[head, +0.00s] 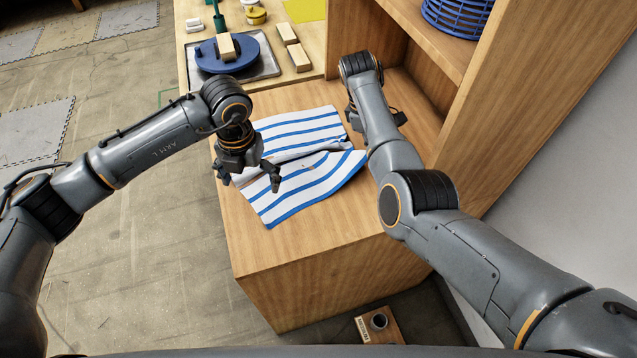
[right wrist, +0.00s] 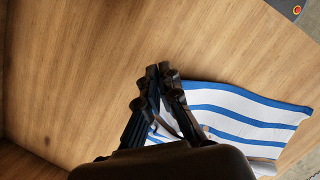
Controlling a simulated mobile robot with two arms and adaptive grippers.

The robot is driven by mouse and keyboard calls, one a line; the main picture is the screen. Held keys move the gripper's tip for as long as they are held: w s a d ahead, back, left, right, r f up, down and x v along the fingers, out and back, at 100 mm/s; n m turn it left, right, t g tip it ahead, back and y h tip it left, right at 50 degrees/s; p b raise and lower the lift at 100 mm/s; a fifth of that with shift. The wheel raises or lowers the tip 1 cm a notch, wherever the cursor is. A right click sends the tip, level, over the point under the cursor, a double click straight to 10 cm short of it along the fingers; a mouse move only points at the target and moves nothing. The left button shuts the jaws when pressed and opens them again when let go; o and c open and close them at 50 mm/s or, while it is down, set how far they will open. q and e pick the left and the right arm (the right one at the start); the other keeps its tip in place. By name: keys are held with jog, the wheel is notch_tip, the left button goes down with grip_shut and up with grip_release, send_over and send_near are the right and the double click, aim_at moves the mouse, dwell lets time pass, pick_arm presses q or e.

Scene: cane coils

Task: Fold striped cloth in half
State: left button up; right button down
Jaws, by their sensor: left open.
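The blue-and-white striped cloth (head: 305,185) lies on the wooden counter, with an uneven crease or ridge across its middle. Its far part lies fairly flat; its near part is skewed toward the front. My left gripper (head: 249,183) is open above the cloth's left side, its fingers pointing down. I cannot tell whether a fingertip touches the cloth. My right gripper is at the cloth's far right, mostly hidden by its arm in the head view. In the right wrist view, the right gripper (right wrist: 159,70) has its fingertips together beside the cloth (right wrist: 245,115), with nothing visible between the tips.
The wooden counter (head: 290,250) has bare room in front of the cloth. A wooden shelf unit (head: 540,70) with a blue basket (head: 456,14) rises at the right. Behind, a table holds a blue round lid-like object (head: 205,58) on a tray, wooden blocks (head: 299,57) and jars.

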pick_arm(q)
notch_tip(320, 180, up, 7)
dwell(0.3)
jog(key=shift+f, duration=0.1)
pick_arm(e)
jog(key=c, duration=1.5)
grip_release()
jog(key=o, duration=1.3)
pick_arm(q)
notch_tip(320, 180, up, 8)
jog(key=p, duration=0.7)
jog(key=shift+f+p, duration=0.15)
jog(key=shift+p, duration=0.25)
pick_arm(e)
jog(key=shift+t+y, duration=0.4)
jog(key=shift+y, duration=0.3)
jog(key=shift+w+a+r, duration=0.1)
jog(key=shift+a+r, duration=0.05)
jog(key=shift+r, duration=0.85)
jog(key=shift+w+a+r, duration=0.1)
jog(key=shift+a+r, duration=0.05)
jog(key=shift+r, duration=0.8)
jog(key=shift+a+r, duration=0.15)
jog(key=shift+r, duration=0.85)
